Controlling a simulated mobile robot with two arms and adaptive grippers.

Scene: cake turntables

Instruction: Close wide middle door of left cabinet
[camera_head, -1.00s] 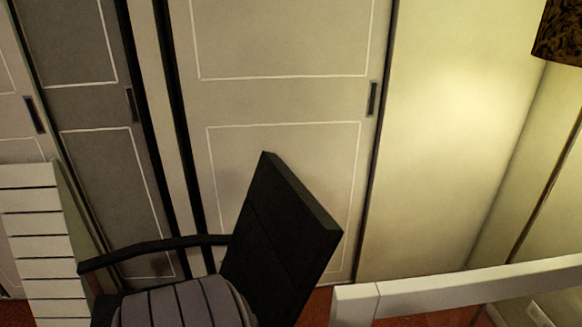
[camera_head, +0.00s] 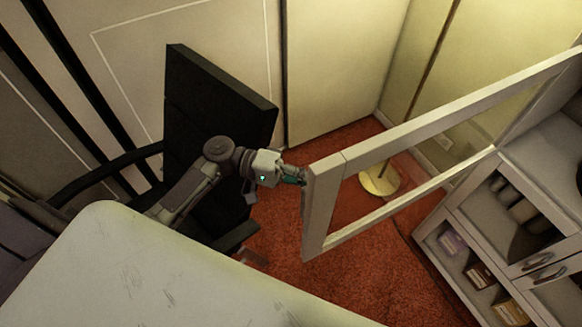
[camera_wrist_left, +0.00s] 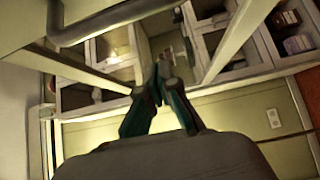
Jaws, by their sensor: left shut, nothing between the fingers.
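A wide pale framed door (camera_head: 420,124) with a see-through pane stands open, jutting left from the cabinet (camera_head: 447,205) at the right of the head view. Its free end is close to my left gripper (camera_head: 300,181). The left gripper is shut and empty, with its fingertips at or very near that end; contact is unclear. In the left wrist view, the closed fingers (camera_wrist_left: 160,70) point toward the cabinet shelves, with pale frame bars around them. My right gripper is not in view.
A black office chair (camera_head: 215,105) stands behind my left arm. A pale tabletop (camera_head: 130,275) fills the lower left. A round lamp base (camera_head: 380,180) shows beyond the door pane. Red carpet (camera_head: 345,280) is clear in front of the cabinet.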

